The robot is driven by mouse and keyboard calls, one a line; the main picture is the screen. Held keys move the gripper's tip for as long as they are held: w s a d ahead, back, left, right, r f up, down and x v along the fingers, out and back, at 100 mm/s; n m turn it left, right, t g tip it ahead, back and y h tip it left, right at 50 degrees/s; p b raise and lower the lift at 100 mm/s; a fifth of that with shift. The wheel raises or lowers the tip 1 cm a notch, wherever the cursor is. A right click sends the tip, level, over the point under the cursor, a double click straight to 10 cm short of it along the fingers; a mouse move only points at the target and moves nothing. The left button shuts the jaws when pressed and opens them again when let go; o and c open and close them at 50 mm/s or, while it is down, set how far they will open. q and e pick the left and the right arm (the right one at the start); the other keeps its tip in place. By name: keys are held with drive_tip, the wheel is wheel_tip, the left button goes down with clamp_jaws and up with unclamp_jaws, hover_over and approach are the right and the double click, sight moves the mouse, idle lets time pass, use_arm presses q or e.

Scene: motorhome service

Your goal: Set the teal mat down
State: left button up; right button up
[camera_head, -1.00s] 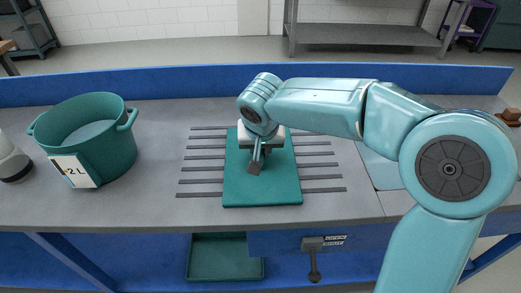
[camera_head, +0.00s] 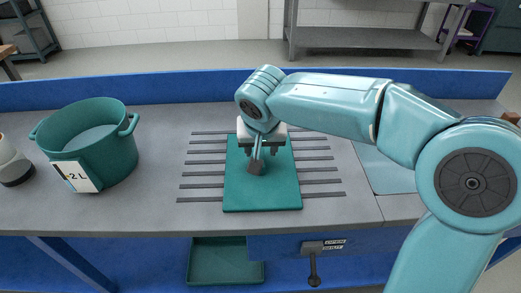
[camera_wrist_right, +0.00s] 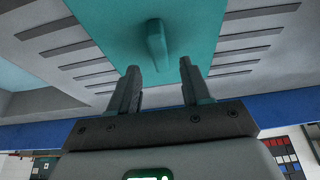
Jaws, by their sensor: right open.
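The teal mat (camera_head: 240,196) lies flat on the grey counter, across a row of dark strips. In the right wrist view the mat (camera_wrist_right: 115,18) fills the top middle, with a raised teal grip (camera_wrist_right: 157,45) standing on it. My right gripper (camera_head: 264,149) is over the far half of the mat, pointing down. In the wrist view its two dark fingers (camera_wrist_right: 160,80) are apart with nothing between them, and the teal grip is beyond their tips. In the head view my wrist parts hide the grip. My left gripper is not in view.
A green pot (camera_head: 95,140) with a "2 L" label stands at the left, beside a white and dark object (camera_head: 12,165). A blue ledge (camera_head: 180,86) runs along the back. A light blue panel (camera_head: 380,172) lies right of the strips. A green tray (camera_head: 226,262) sits below the counter.

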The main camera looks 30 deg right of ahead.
drive_tip(key=p+v, duration=0.1)
drive_tip(key=v, duration=0.7)
drive_tip(key=shift+r, duration=0.25)
drive_tip(key=shift+s, duration=0.1)
